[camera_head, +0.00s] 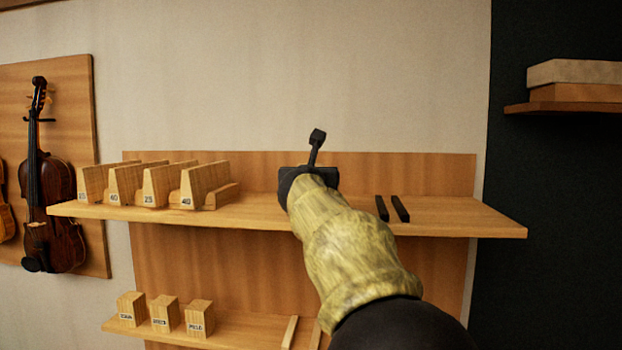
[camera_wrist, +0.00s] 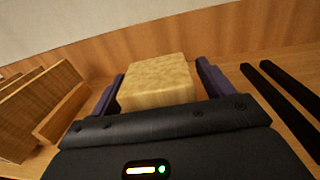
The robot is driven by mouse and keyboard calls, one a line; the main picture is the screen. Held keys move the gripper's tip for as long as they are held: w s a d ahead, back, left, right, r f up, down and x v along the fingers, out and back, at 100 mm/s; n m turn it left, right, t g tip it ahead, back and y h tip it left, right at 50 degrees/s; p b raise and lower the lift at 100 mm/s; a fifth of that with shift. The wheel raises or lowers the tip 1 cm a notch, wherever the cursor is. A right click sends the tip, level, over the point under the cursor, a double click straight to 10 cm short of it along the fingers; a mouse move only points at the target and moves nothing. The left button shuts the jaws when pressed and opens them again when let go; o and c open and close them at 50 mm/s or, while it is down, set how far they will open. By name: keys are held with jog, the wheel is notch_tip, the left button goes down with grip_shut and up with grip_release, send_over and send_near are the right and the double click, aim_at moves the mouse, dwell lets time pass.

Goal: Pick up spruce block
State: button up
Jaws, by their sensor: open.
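A pale, grainy wooden block, which fits the spruce block (camera_wrist: 158,82), sits on the upper shelf in the wrist view. No label shows on it. My gripper (camera_wrist: 160,70) is open, with one dark finger on each side of the block. A narrow gap shows between the block and each finger, so the jaws do not appear to touch it. In the head view my gripper (camera_head: 315,150) is over the upper shelf, and my arm and gripper hide the block there.
Several numbered wedge-shaped wooden blocks (camera_head: 158,183) stand on the upper shelf (camera_head: 455,215) to the left. Two dark strips (camera_head: 391,208) lie to the right of my gripper. The lower shelf (camera_head: 250,328) holds three small labelled blocks (camera_head: 165,314). The back panel (camera_head: 430,170) rises behind.

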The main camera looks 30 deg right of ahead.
jog(key=shift+w+d, duration=0.3)
jog(key=shift+w, duration=0.25)
jog(key=shift+s, duration=0.2)
jog(key=shift+w, duration=0.1)
jog(key=shift+c, duration=0.4)
jog(key=c, duration=1.1)
